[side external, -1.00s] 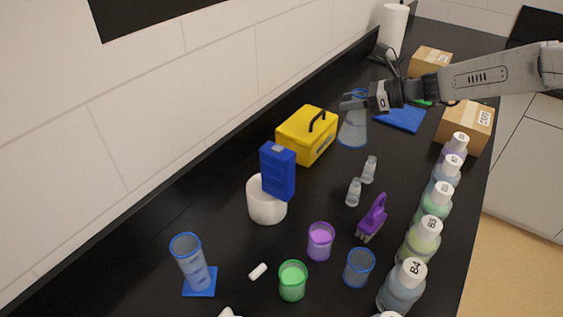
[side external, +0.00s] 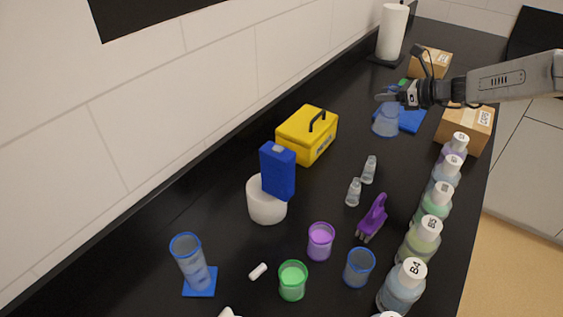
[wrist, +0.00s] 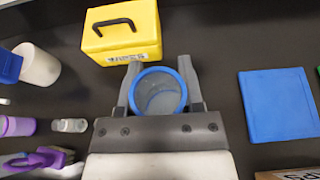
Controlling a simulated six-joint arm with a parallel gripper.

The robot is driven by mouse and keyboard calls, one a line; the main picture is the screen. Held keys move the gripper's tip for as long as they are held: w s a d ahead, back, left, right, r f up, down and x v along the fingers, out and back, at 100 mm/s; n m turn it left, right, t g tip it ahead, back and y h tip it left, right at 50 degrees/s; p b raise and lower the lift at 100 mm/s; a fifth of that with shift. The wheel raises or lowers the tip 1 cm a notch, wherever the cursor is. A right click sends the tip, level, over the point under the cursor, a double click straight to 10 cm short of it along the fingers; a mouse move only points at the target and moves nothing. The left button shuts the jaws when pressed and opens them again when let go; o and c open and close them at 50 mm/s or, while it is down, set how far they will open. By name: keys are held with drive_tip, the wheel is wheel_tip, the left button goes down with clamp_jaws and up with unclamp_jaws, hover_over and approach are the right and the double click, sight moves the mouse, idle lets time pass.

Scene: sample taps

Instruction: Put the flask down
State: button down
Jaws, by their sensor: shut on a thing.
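The flask (side external: 386,124) is a clear, bluish conical vessel with a blue rim, upright in the side view. My gripper (side external: 388,98) is shut on its neck. In the wrist view the blue rim of the flask (wrist: 158,92) shows between the two fingers of my gripper (wrist: 159,88). A flat blue mat (side external: 411,119) lies just to the right of the flask in the side view, and the flask partly overlaps it in the picture. In the wrist view the blue mat (wrist: 279,106) lies apart, to the right. I cannot tell whether the flask's base touches the bench.
A yellow box (side external: 307,134) with a black handle stands left of the flask. A cardboard box (side external: 465,127) stands to the right, another (side external: 430,62) behind. The bench between the box and flask is bare.

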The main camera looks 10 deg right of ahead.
sight(386, 119)
drive_tip(key=shift+f, duration=3.85)
drive_tip(key=shift+f, duration=0.1)
drive_tip(key=shift+c, duration=1.2)
unclamp_jaws()
drive_tip(key=shift+s+d+r, duration=0.35)
drive_tip(key=shift+d, duration=0.05)
drive_tip(key=v, duration=1.1)
drive_tip(key=shift+f, duration=0.1)
